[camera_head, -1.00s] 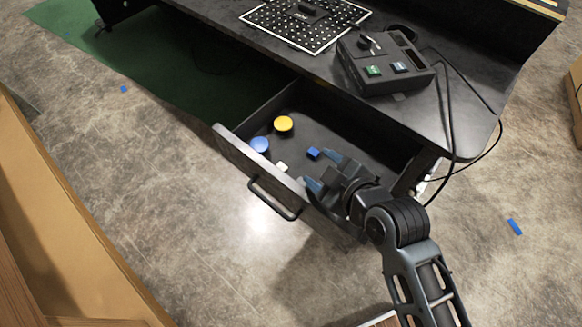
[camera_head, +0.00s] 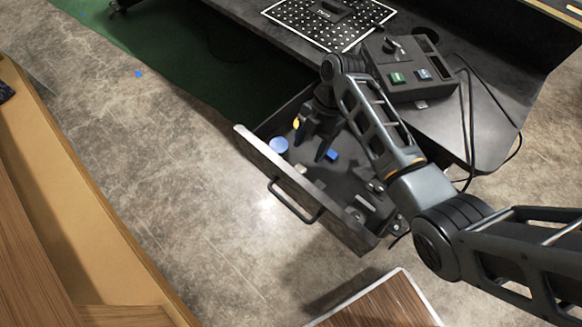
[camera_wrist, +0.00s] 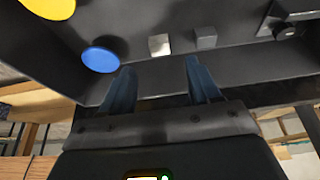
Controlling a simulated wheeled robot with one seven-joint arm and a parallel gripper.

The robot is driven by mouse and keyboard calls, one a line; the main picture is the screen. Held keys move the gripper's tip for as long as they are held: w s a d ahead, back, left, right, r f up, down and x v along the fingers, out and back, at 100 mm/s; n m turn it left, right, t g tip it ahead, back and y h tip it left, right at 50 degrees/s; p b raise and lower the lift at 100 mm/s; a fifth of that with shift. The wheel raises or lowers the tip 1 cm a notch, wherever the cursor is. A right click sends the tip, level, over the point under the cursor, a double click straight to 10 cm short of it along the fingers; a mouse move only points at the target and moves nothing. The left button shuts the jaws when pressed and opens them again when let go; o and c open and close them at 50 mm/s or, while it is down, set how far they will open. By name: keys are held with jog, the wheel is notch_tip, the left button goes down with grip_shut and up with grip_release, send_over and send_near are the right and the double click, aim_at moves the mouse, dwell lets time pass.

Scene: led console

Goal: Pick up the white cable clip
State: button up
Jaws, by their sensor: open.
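The white cable clip (camera_head: 301,168) is a small pale block in the open drawer, near its front panel. In the wrist view the clip (camera_wrist: 159,44) lies on the dark drawer floor, just beyond the gap between my fingertips. My gripper (camera_head: 310,146) points down over the drawer with its blue-grey fingers apart and nothing between them. In the wrist view my gripper (camera_wrist: 160,67) is open, with the clip roughly centred between the fingers and not held.
A control box (camera_head: 408,75) stands on the desk above.

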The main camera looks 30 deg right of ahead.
aim_at(300, 169)
jog(key=x, duration=0.7)
jog(key=shift+a, duration=0.1)
jog(key=c, duration=1.1)
jog(key=shift+r, duration=0.15)
